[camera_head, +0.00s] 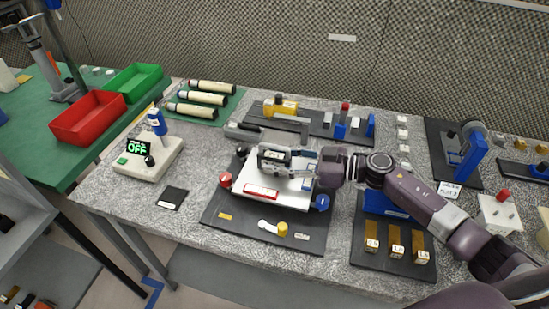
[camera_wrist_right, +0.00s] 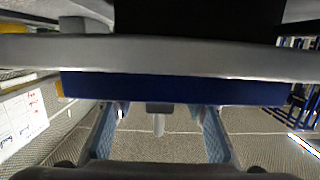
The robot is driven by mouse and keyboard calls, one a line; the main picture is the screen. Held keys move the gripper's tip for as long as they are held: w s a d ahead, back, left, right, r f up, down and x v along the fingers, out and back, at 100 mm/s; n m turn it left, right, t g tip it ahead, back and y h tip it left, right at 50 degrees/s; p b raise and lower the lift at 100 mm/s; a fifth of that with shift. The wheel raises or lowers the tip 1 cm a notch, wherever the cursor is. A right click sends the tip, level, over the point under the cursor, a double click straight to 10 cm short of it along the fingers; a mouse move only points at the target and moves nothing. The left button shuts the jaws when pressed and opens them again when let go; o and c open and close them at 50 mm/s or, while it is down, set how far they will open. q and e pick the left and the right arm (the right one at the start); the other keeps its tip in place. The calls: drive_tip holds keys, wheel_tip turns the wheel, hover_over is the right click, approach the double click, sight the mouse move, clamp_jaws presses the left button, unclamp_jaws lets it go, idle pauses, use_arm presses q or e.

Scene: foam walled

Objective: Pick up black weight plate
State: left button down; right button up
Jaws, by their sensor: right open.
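My right gripper (camera_head: 287,162) reaches in from the right over a white block (camera_head: 262,190) on a dark board in the head view. In the right wrist view the right gripper (camera_wrist_right: 162,110) is open, its two blue-padded fingers apart. A grey peg shows between them, and a blue bar and grey edge cross in front of the view. I cannot tell for sure which thing is the black weight plate. A small black disc (camera_head: 241,150) lies at the board's back left corner, left of the gripper and apart from it. My left gripper is not in view.
A black square (camera_head: 172,197) lies on the grey table at the left. A white box with an OFF display (camera_head: 145,158) stands behind it. Red (camera_head: 88,118) and green bins stand on the green table. A blue-and-brass fixture (camera_head: 385,205) sits right of the dark board.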

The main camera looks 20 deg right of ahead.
drive_tip(key=shift+w+a, duration=0.35)
drive_tip(key=shift+a, duration=0.1)
drive_tip(key=shift+f, duration=0.1)
drive_tip(key=shift+s, duration=0.1)
drive_tip(key=shift+c, duration=0.3)
clamp_jaws()
drive_tip(key=shift+r, duration=0.25)
